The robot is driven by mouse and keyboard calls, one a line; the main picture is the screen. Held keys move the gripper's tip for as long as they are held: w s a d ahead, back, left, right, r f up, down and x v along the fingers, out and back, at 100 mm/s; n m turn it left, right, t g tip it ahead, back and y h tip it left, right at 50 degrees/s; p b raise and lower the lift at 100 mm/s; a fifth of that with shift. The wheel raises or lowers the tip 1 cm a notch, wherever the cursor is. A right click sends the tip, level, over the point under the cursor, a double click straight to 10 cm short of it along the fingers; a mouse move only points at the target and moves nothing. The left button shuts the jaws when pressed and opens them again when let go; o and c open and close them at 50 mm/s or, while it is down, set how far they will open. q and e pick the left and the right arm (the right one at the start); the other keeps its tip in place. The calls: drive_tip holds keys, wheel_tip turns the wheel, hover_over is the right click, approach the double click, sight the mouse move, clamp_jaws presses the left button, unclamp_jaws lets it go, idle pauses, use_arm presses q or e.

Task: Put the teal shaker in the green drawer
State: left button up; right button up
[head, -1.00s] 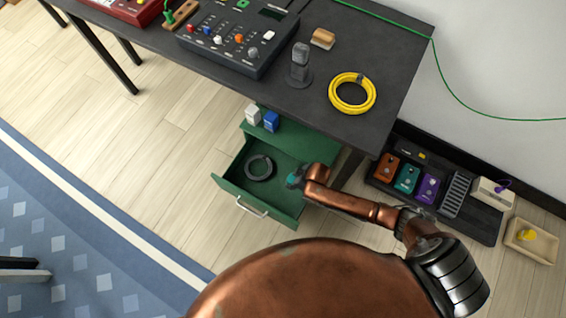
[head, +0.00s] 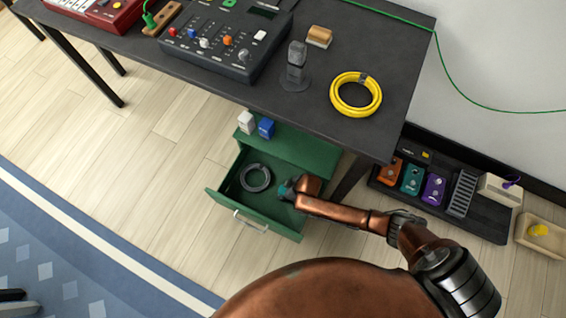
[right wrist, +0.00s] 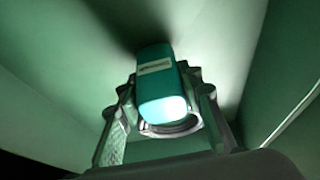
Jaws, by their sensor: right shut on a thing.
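The green drawer (head: 222,204) is pulled out beneath the dark table, its handle facing front left. My right gripper (head: 287,188) reaches down inside the drawer's right part. It is shut on the teal shaker (right wrist: 160,85), which sits between both fingers in the right wrist view, with green drawer walls around it. In the head view only a small teal patch of the shaker shows beside the gripper; the rest is hidden. I cannot tell whether the shaker touches the drawer floor. Part of my left gripper (head: 12,295) shows at the lower left edge.
A dark grey ring (head: 255,177) lies in the drawer, left of my gripper. A white box (head: 246,122) and a blue box (head: 266,128) stand on the cabinet behind the drawer. The table (head: 335,125) overhangs the back. A pedal board (head: 412,205) lies to the right.

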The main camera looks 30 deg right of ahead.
drive_tip(key=shift+r, duration=0.15)
drive_tip(key=shift+f, duration=0.2)
drive_tip(key=o, duration=1.2)
drive_tip(key=shift+r, duration=0.1)
drive_tip(key=shift+r, duration=0.3)
use_arm(q)
drive_tip(key=s+a+r+g+y+p, duration=0.1)
drive_tip(key=s+a+r+g+p, duration=0.25)
drive_tip(key=s+a+r, duration=0.35)
wheel_tip(320, 180, down, 8)
drive_tip(key=p, duration=0.3)
drive_tip(key=shift+s+d+r+y, duration=0.15)
drive_tip(key=shift+s+d+y, duration=0.15)
drive_tip(key=shift+y, duration=0.1)
use_arm(e)
drive_tip(key=shift+v, duration=5.75)
